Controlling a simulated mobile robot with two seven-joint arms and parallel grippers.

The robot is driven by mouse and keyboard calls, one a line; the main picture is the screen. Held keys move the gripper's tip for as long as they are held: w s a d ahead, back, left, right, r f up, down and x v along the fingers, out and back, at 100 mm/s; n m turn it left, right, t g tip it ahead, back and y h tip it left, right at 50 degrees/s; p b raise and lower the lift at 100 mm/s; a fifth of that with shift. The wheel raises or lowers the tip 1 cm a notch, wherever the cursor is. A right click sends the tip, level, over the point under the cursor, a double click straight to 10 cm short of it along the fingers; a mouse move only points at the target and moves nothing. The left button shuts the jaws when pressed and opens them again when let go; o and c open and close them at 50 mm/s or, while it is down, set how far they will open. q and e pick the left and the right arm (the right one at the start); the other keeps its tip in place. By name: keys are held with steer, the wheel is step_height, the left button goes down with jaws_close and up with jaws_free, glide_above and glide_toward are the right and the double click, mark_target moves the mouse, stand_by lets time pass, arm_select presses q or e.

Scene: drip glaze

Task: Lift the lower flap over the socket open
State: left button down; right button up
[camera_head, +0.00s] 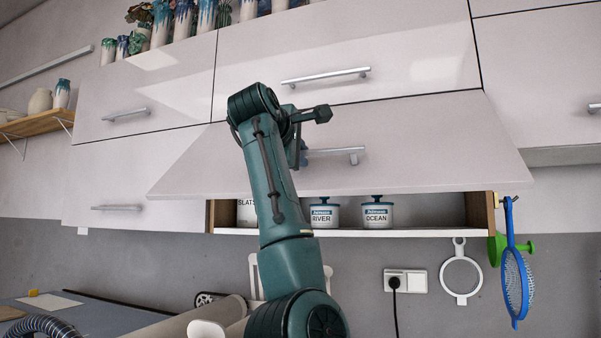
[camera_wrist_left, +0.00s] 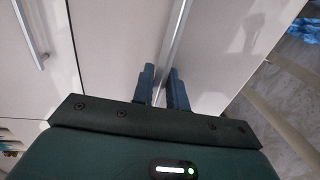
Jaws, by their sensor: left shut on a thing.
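The lower flap (camera_head: 420,140) over the wall socket (camera_head: 416,281) is a pale glossy cabinet door. It is tilted outward at its bottom edge, so the compartment under it shows. Its metal bar handle (camera_head: 345,153) also shows in the left wrist view (camera_wrist_left: 176,38). My left gripper (camera_head: 302,152) is shut on this handle, with its dark blue fingers on both sides of the bar in the wrist view (camera_wrist_left: 165,88). My arm hides the left part of the handle in the head view. My right gripper is in neither view.
In the compartment stand labelled jars, RIVER (camera_head: 324,214) and OCEAN (camera_head: 377,213). The upper flap (camera_head: 400,45) is shut, with glazed vases on top. A blue strainer (camera_head: 516,285) and a white ring (camera_head: 461,277) hang at right. A plug's black cable hangs from the socket.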

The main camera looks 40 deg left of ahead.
arm_select(q)
steer(key=s+d+r+g, duration=0.1)
steer(key=s+r, duration=0.3)
steer(key=r, duration=0.3)
steer(key=shift+r, duration=0.15)
steer(key=shift+d, duration=0.1)
stand_by(0.3)
steer(key=c, duration=1.7)
jaws_free()
steer(key=shift+w, duration=0.2)
